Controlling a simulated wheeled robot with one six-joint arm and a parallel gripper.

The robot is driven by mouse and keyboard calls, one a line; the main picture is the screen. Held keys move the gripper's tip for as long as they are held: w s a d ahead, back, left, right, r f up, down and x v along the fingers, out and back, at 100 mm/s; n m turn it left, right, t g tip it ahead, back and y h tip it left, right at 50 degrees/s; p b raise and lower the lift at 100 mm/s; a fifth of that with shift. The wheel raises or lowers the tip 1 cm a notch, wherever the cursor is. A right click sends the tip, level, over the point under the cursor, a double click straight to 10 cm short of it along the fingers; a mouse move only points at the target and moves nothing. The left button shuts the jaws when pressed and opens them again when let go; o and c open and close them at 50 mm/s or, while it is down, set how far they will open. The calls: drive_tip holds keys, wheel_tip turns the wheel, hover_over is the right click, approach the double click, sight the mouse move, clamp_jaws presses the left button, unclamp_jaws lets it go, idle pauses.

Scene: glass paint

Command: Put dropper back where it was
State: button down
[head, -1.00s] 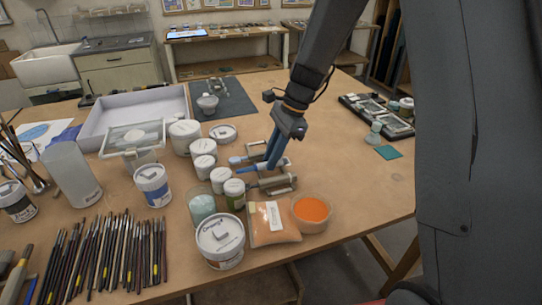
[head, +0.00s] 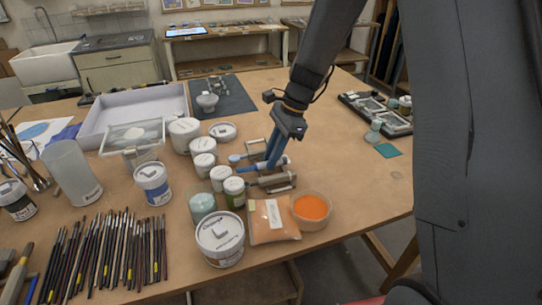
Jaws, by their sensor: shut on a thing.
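My gripper (head: 270,163) points down with its blue fingers shut on a dropper (head: 247,169). The dropper's blue end sticks out to the left of the fingers and a pale part shows on the right. It lies nearly level, low over a small rack (head: 276,182) with a front and a back frame. The fingers hide the dropper's middle. I cannot tell whether the dropper touches the rack. A pale blue rounded end (head: 235,159) shows just behind, at the rack's left side.
White-lidded jars (head: 204,164) stand close to the left of the rack. A bag of orange powder (head: 272,220) and an orange-filled bowl (head: 311,208) sit in front. Several brushes (head: 110,250) lie at front left. The table (head: 350,170) to the right is mostly clear.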

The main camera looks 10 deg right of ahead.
drive_tip(key=c, duration=1.6)
unclamp_jaws()
drive_tip(key=shift+f, duration=0.1)
